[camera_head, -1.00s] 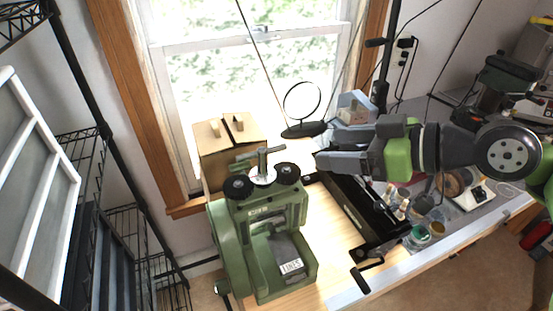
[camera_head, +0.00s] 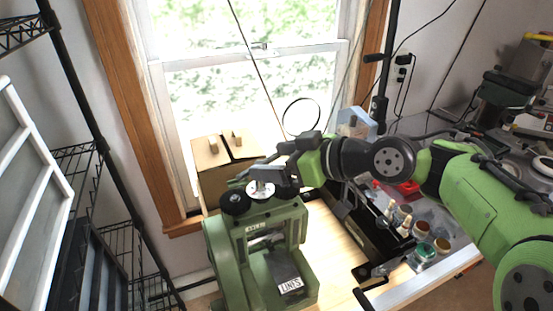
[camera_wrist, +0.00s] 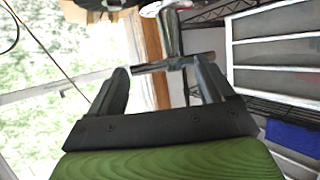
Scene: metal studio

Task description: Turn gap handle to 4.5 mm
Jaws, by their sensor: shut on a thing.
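The green rolling mill (camera_head: 218,262) stands on the wooden bench with a black "LINES" plate (camera_head: 287,276) in front. The metal T-shaped gap handle (camera_wrist: 173,36) rises from a pale round dial (camera_head: 261,190) on the mill's top. My gripper (camera_head: 264,174) is over the mill's top at the handle. In the wrist view my gripper (camera_wrist: 161,67) has one finger near each end of the handle's crossbar and is shut on it. The left black knob (camera_head: 235,203) shows; the right one is largely hidden by my gripper. The dial's scale is too small to read.
A cardboard box (camera_head: 212,160) stands behind the mill by the window. A round black-rimmed ring (camera_head: 301,117) stands behind my arm. A black tool rail, small jars (camera_head: 424,252) and bottles are to the right. Wire shelving (camera_head: 75,165) is at the left.

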